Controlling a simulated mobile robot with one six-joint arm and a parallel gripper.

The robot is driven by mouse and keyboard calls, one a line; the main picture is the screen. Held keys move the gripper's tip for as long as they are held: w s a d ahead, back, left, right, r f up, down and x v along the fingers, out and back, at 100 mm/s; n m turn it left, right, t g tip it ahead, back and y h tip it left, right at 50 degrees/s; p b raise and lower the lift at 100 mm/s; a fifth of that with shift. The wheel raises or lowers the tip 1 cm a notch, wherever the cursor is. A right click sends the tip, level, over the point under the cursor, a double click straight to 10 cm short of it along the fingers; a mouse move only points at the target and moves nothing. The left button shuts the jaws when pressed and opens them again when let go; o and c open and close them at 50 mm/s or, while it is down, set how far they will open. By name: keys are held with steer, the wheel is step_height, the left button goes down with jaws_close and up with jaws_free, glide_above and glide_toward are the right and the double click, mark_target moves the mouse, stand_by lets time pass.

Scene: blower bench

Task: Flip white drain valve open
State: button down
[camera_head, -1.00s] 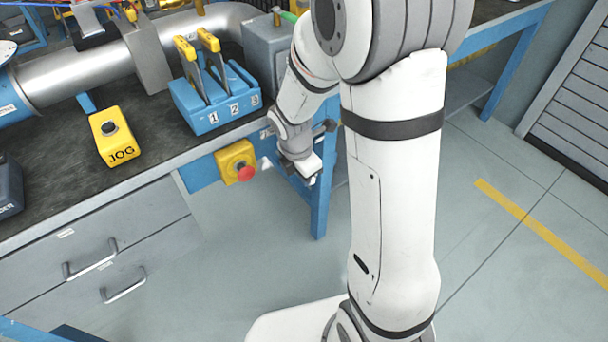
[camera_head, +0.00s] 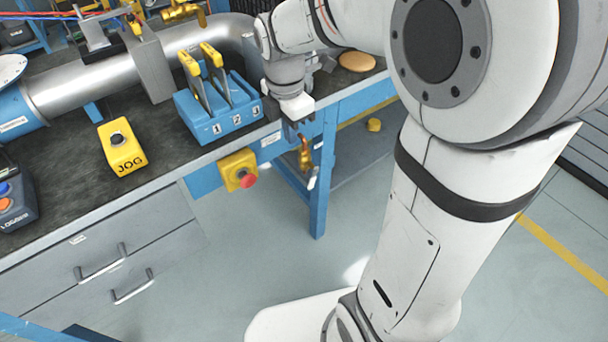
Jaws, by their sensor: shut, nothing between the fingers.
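The drain valve shows in the head view as a small brass body (camera_head: 305,153) below the bench's front edge, near the blue leg. Its white lever (camera_head: 312,178) hangs down below the brass, slightly tilted. My gripper (camera_head: 291,131) points down just above and slightly left of the valve, at the bench edge. It is shut and empty. Its fingertips are small and dark here, and I cannot tell whether they touch the valve. Part of the valve's top is hard to make out behind the gripper.
A yellow box with a red button (camera_head: 240,172) is on the bench front, left of the valve. A blue block with yellow-handled levers (camera_head: 218,105) and a yellow JOG box (camera_head: 122,147) stand on the bench. A blue leg (camera_head: 322,185) is right of the valve.

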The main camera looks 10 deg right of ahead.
steer(key=r, duration=0.1)
steer(key=b, duration=0.8)
glide_toward(309, 186)
steer(key=s+a+f, duration=0.2)
steer(key=a+f, duration=0.2)
steer(key=f, duration=0.2)
steer(key=shift+w+d+f+b, duration=0.1)
steer(key=shift+w+d+b, duration=0.1)
steer(key=shift+w+d, duration=0.45)
steer(key=shift+w+d+f+b, duration=0.15)
steer(key=shift+w+d, duration=0.1)
steer(key=shift+d, duration=0.65)
steer(key=shift+w+d+f+p, duration=0.15)
steer(key=shift+w+d+p, duration=0.05)
steer(key=shift+d+p, duration=0.45)
steer(key=shift+f, duration=0.3)
steer(key=shift+s, duration=0.1)
